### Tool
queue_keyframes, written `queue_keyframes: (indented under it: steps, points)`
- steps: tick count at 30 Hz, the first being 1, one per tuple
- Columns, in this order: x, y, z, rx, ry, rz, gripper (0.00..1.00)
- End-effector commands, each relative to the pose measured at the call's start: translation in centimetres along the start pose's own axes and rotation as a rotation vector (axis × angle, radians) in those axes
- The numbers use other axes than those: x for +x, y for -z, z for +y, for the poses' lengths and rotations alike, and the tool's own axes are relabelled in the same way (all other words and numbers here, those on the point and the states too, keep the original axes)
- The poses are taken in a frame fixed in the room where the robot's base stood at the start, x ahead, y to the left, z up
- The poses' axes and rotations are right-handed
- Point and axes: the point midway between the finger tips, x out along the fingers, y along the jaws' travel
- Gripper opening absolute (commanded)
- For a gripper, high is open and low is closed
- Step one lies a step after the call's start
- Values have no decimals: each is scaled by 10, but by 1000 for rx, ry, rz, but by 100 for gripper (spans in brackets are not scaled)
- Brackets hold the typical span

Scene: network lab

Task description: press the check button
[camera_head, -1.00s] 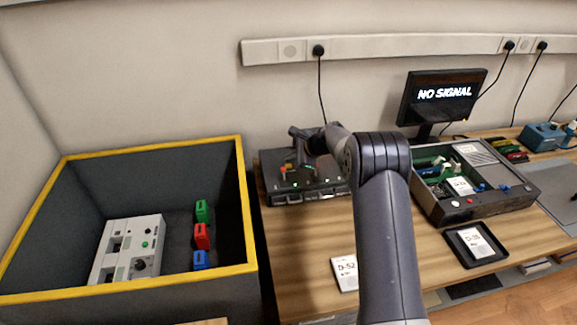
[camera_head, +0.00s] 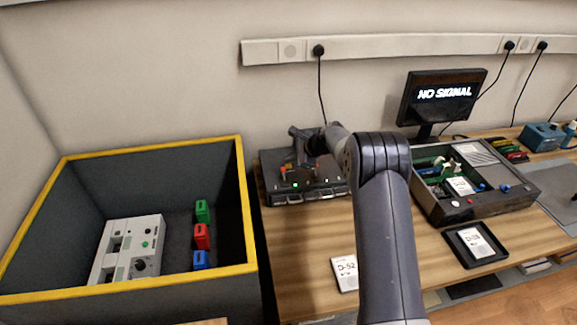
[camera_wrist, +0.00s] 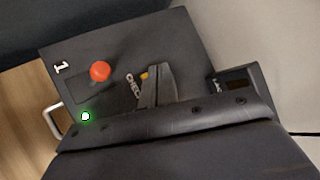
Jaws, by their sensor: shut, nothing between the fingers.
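The dark device (camera_head: 310,188) with the check button stands at the back left of the table. In the wrist view its panel (camera_wrist: 190,45) carries a "CHECK" label (camera_wrist: 132,86), partly covered by my fingers. A small yellow-orange button (camera_wrist: 144,75) shows beside the label, right at the fingers' left edge. My gripper (camera_wrist: 160,68) is shut and empty, over the panel next to this button. I cannot tell whether the fingertips touch it. In the head view my arm hides part of the device and the gripper is hard to make out.
A red knob (camera_wrist: 100,71) and a lit green lamp (camera_wrist: 85,116) are on the panel, left of my fingers. A yellow-rimmed bin (camera_head: 245,205) stands left. An open case (camera_head: 470,210) and a "NO SIGNAL" monitor (camera_head: 443,97) are right. A D-52 card (camera_head: 345,273) lies in front.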

Motion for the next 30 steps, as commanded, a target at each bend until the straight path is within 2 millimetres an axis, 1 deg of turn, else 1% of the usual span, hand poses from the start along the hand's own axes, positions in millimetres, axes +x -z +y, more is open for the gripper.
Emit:
queue_keyframes:
  steps: [8, 30]
  points:
    - [6, 5, 5, 0, 0, 0, 0]
    - [9, 6, 7, 0, 0, 0, 0]
